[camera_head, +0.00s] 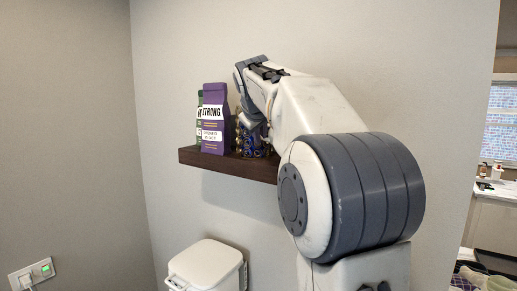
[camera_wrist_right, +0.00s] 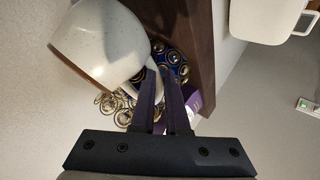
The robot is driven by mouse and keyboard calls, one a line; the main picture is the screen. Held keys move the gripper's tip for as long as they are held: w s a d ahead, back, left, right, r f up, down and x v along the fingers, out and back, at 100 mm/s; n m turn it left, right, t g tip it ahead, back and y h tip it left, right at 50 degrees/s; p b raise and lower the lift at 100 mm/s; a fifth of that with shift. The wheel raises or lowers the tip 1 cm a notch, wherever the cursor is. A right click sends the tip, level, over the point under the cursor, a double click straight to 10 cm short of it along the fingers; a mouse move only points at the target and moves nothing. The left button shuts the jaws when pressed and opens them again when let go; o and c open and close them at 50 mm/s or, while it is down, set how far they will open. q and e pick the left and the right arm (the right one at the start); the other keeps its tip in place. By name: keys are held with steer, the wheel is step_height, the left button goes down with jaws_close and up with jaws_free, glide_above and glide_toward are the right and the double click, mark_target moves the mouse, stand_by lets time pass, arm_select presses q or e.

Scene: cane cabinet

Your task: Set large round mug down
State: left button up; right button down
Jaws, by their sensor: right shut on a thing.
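A large round white speckled mug (camera_wrist_right: 105,40) fills the upper left of the right wrist view. My right gripper (camera_wrist_right: 163,85) is shut on it at its near side, seemingly at the handle, which the fingers partly hide. The dark brown wall shelf (camera_wrist_right: 200,45) is right beside the mug in that view; I cannot tell whether they touch. In the head view my right gripper (camera_head: 246,118) is over the shelf (camera_head: 235,166), and my arm hides the mug. My left gripper is not in view.
A purple bag marked STRONG (camera_head: 213,125) stands at the shelf's left end, with a green package (camera_head: 199,122) beside it. A blue and gold patterned object (camera_head: 254,143) stands close to the gripper. A white bin (camera_head: 207,264) is below.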

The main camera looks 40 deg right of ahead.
steer(key=shift+f, duration=1.9)
steer(key=shift+f, duration=0.2)
steer(key=c, duration=0.9)
jaws_free()
steer(key=shift+r, duration=0.1)
